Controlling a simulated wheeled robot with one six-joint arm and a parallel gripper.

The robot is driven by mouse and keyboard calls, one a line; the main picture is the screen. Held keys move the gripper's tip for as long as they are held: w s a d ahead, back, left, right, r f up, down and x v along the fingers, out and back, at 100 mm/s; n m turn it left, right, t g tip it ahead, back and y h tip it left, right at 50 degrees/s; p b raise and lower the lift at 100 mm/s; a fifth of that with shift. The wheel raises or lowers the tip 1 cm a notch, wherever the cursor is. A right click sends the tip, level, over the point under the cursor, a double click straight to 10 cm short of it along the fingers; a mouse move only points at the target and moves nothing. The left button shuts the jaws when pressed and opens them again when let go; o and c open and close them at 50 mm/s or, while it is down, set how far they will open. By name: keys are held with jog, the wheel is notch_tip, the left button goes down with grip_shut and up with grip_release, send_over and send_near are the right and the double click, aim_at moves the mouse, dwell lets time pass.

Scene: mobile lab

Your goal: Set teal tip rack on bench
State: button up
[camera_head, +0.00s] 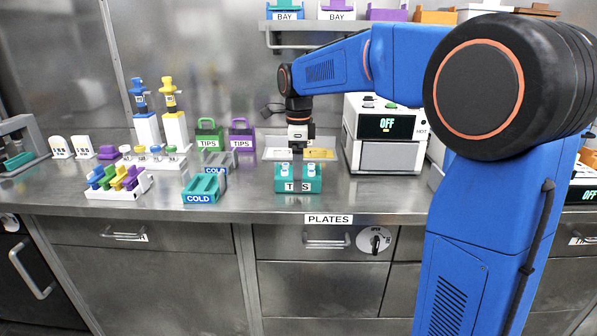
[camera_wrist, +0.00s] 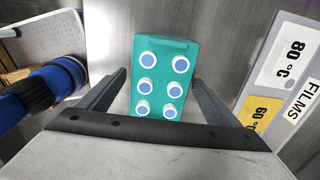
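The teal tip rack (camera_head: 281,186) stands upright by the look of it, at the bench front above the PLATES label. Its front label is partly hidden in the middle. In the wrist view the rack (camera_wrist: 165,47) shows from above, with several white, blue-topped round tips in rows. My gripper (camera_head: 298,158) points down over the rack. In the wrist view my gripper's (camera_wrist: 160,88) two fingers are spread on either side of the rack, with visible gaps between them and its sides. The bench (camera_head: 350,200) is bare metal around it.
Green (camera_head: 209,133) and purple (camera_head: 242,133) TIPS racks stand further back. The heater box (camera_head: 384,135) is behind right. Bare bench lies right of the teal rack.

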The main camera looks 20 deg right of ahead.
notch_tip(320, 180, up, 12)
jog(key=shift+r, duration=0.15)
dwell(0.6)
jog(key=s+d+f+n+t, duration=0.1)
jog(key=s+d+f+n, duration=0.15)
jog(key=s+n, duration=0.45)
jog(key=s+d+f+n+t, duration=0.1)
jog(key=s+d+f+n, duration=0.15)
jog(key=s, duration=0.75)
jog(key=s+d+f+n+t, duration=0.2)
jog(key=s+f+n, duration=1)
jog(key=s+f, duration=0.4)
jog(key=shift+s+t, duration=0.2)
jog(key=shift+t, duration=0.2)
